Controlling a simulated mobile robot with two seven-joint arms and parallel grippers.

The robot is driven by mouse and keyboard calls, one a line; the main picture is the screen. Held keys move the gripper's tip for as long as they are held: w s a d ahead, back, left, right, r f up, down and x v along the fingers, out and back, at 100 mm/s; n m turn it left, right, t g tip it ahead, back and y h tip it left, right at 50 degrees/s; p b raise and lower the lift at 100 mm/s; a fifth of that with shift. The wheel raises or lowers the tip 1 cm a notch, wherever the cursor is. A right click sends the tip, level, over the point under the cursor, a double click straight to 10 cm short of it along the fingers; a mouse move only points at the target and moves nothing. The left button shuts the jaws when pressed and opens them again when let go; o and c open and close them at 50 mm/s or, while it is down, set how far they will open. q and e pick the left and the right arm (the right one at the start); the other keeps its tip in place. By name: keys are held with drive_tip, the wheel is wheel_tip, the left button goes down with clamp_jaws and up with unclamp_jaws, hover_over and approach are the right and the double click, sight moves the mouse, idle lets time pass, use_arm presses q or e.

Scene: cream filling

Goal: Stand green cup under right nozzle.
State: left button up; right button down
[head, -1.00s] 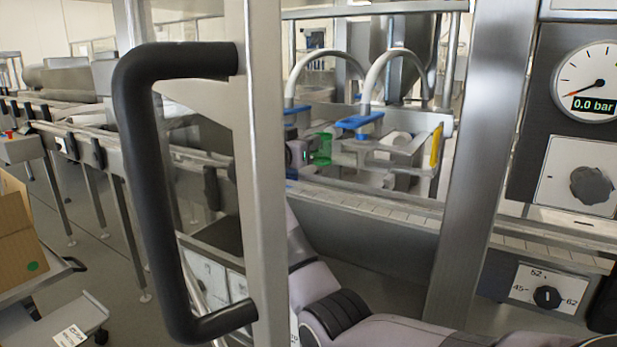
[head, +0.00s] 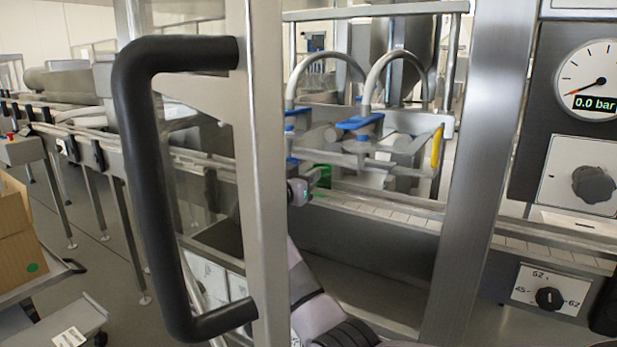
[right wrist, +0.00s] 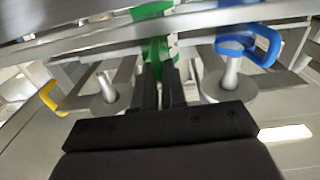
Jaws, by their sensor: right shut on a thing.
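The green cup (head: 322,176) is in the head view, low over the near side of the conveyor (head: 385,209). My right gripper (head: 309,186) is shut on it from the left. In the right wrist view, the closed fingers (right wrist: 160,88) meet the green cup (right wrist: 157,50), which a metal bar partly covers. The right nozzle (head: 363,147), below a blue handle (head: 360,122), is to the right of the cup and higher. I cannot tell whether the cup touches the belt. My left gripper is not in view.
A door frame post (head: 262,200) with a black handle (head: 140,190) stands close in front and hides part of my right arm. Another steel post (head: 482,170) stands right. A yellow handle (head: 437,147) is beside the nozzles. The belt right of the cup looks clear.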

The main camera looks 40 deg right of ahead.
drive_tip(key=c, duration=1.2)
unclamp_jaws()
drive_tip(key=shift+r, duration=0.1)
drive_tip(key=v, duration=0.7)
drive_tip(key=shift+a, duration=0.25)
